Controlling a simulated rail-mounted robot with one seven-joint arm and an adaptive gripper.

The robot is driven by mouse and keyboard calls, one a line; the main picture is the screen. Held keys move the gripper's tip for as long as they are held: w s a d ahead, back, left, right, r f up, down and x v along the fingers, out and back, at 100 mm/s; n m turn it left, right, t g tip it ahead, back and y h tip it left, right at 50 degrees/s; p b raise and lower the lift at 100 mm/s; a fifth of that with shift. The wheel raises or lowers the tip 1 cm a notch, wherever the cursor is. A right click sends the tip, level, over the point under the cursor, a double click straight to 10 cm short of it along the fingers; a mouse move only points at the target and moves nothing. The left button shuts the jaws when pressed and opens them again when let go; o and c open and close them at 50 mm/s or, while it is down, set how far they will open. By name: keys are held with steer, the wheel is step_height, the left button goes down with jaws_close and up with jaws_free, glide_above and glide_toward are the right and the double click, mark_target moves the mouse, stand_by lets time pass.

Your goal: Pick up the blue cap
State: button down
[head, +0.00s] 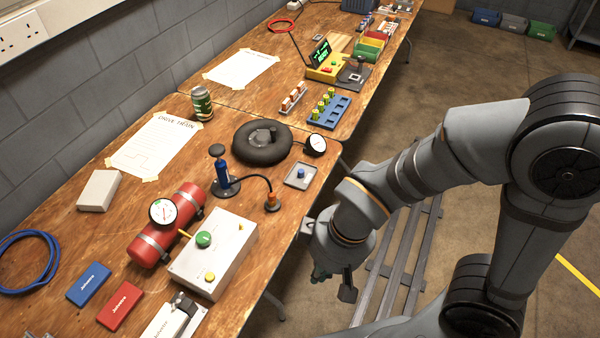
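The blue cap (301,173) is a small blue piece on a flat grey square tray (300,176) near the right edge of the wooden bench. My gripper (335,284) hangs beyond the bench's right edge, pointing down, below and to the right of the cap in the picture. It is apart from the cap. Its dark fingers show with a gap between them, and nothing is seen in them. The far side of the fingers is partly hidden by the gripper body.
Near the tray stand a blue hand pump (222,175) with a hose, a black inner tube (262,145) and a dial gauge (315,144). A grey-white box with buttons (231,258) and a red cylinder (168,224) lie nearer. The wooden bench (316,200) edge lies between gripper and tray.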

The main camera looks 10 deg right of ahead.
steer(key=c, duration=2.3)
jaws_free()
steer(key=o, duration=0.7)
